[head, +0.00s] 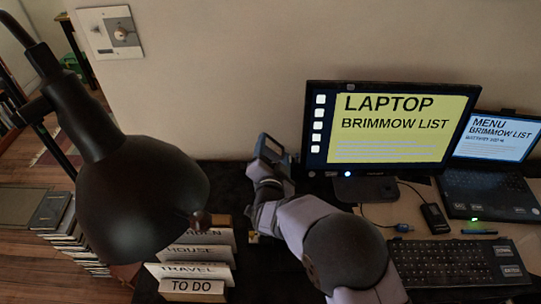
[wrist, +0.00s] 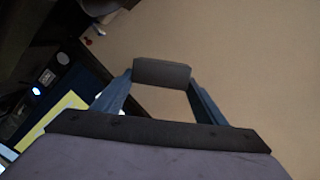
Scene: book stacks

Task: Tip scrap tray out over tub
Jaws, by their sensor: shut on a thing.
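My gripper (head: 271,150) is raised in front of the wall, left of the monitor, above the dark desk surface. In the wrist view its two blue fingers (wrist: 160,88) are spread wide on either side of a small dark grey block (wrist: 162,72) and shut on it. Only one plain face of the block shows, so I cannot tell whether it is the scrap tray or whether it holds anything. I cannot make out a tub in either view; my arm and the lamp hide parts of the desk.
A black lamp (head: 140,200) fills the left foreground. Upright labelled cards (head: 190,270) stand between it and my arm. The monitor (head: 390,125), keyboard (head: 455,265) and laptop (head: 490,180) crowd the right. Bare wall (head: 220,80) lies behind my gripper.

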